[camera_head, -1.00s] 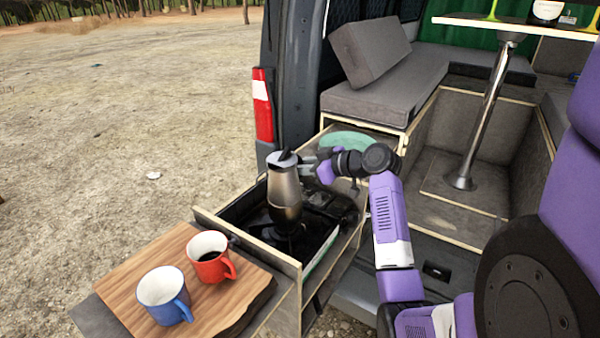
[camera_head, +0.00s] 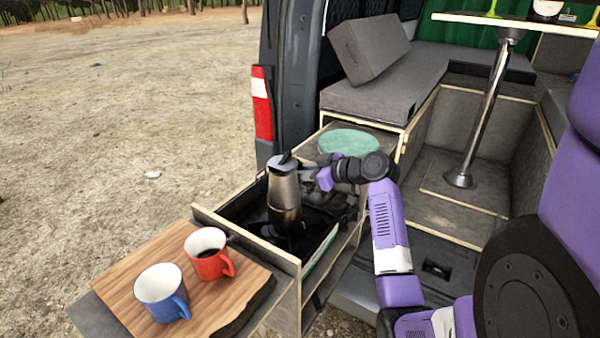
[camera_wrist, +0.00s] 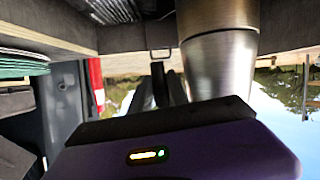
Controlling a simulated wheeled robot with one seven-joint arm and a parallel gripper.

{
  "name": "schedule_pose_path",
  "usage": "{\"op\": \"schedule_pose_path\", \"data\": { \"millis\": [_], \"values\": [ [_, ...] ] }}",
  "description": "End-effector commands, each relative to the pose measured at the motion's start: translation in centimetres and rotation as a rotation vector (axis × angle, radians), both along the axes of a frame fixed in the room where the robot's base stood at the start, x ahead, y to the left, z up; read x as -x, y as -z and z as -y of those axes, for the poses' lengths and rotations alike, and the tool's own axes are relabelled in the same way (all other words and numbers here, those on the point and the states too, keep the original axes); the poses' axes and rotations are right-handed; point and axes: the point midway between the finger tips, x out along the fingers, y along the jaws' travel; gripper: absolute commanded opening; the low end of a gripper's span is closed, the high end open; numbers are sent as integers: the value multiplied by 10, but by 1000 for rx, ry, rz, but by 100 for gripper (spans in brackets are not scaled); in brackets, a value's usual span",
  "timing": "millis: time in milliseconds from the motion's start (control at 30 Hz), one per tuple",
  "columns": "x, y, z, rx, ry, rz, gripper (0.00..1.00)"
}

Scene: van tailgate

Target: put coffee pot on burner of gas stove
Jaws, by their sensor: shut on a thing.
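I cannot tell whether the base touches the burner.
A wooden board (camera_head: 182,255) in front of the drawer (camera_head: 250,240) carries a red mug (camera_head: 207,262) and a blue mug (camera_head: 160,290). Green plates (camera_head: 348,142) lie behind the pot. The drawer's walls surround the stove closely.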

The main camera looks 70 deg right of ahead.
Motion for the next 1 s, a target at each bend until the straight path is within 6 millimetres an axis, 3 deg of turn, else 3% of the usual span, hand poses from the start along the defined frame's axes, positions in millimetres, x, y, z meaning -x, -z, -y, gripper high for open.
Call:
{"op": "schedule_pose_path", "data": {
  "millis": [33,67,167,533,733,1000],
  "values": [
    [-1,9,-4,-12,-8,-14,0],
    [-1,12,-5,-14,-9,-17,27],
    [-1,11,-4,-13,-9,-15,43],
    [-1,4,-3,-8,-6,-9,43],
    [0,-13,-2,-7,-4,-8,43],
    [54,-28,-16,-4,0,-6,43]
  ]
}}
